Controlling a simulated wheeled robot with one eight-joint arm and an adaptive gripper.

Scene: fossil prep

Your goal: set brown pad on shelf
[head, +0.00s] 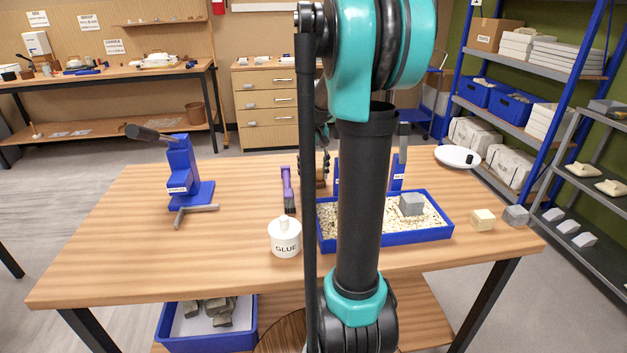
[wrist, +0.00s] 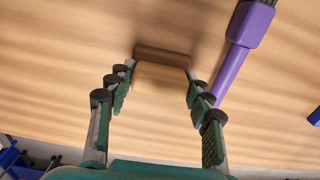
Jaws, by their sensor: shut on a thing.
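The brown pad (wrist: 162,57) shows in the wrist view as a small block with a dark brown far edge and a lighter tan part nearer me. My gripper (wrist: 158,84) is shut on it, with fingers along its left and right sides. The wooden tabletop lies behind it; I cannot tell whether pad and table touch. A blue-framed shelf (head: 520,133) stands at the right, and a grey shelf (head: 590,200) is nearer.
On the table (head: 130,255) are a purple-handled brush (head: 287,185), a glue pot (head: 285,238), a blue stapler-like press (head: 183,170) and a blue tray (head: 415,237) of grit. A white plate (head: 455,156) is at the back right. The table's left front is clear.

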